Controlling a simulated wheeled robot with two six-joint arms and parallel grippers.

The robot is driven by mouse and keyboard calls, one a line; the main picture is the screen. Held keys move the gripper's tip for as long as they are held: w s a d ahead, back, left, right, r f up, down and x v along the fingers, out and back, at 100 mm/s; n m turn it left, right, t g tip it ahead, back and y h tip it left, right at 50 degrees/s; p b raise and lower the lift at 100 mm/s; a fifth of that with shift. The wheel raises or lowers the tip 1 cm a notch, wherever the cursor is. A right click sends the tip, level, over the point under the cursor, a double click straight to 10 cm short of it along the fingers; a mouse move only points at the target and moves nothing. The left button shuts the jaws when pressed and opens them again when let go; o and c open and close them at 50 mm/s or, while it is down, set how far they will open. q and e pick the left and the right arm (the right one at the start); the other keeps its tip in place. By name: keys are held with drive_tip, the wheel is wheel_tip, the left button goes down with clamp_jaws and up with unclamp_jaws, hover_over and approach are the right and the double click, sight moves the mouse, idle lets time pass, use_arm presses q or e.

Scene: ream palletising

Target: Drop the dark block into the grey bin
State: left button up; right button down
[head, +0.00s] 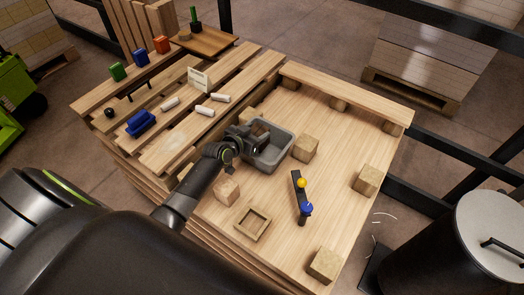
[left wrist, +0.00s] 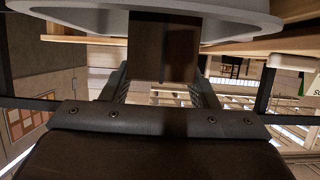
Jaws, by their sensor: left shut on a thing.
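The dark block (head: 260,129) is brown and sits between the fingers of my left gripper (head: 252,138), at the grey bin. In the left wrist view the block (left wrist: 160,45) fills the space between the two fingers (left wrist: 162,82), and the gripper is shut on it. The grey bin (head: 284,156) is an open, rounded tray on the wooden platform; its pale rim (left wrist: 240,22) crosses the top of the left wrist view. The gripper hides part of the bin's left side. The head view does not clearly show the block's height above the bin floor. My right gripper is not in view.
Wooden cubes (head: 305,148) (head: 367,180) (head: 227,191) stand around the bin. A small wooden frame (head: 253,223) and a dark bar with yellow and blue balls (head: 300,197) lie nearer. White rolls (head: 205,110) lie on slats at left. Bare boards (head: 335,150) lie right of the bin.

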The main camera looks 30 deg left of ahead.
use_arm(q)
drive_tip(key=shift+r, duration=0.1)
drive_tip(key=o, duration=1.1)
drive_tip(key=shift+o, duration=0.2)
drive_tip(key=shift+s, duration=0.1)
drive_tip(key=p+v, duration=0.1)
drive_tip(key=v, duration=1.6)
drive_tip(key=shift+s, duration=0.15)
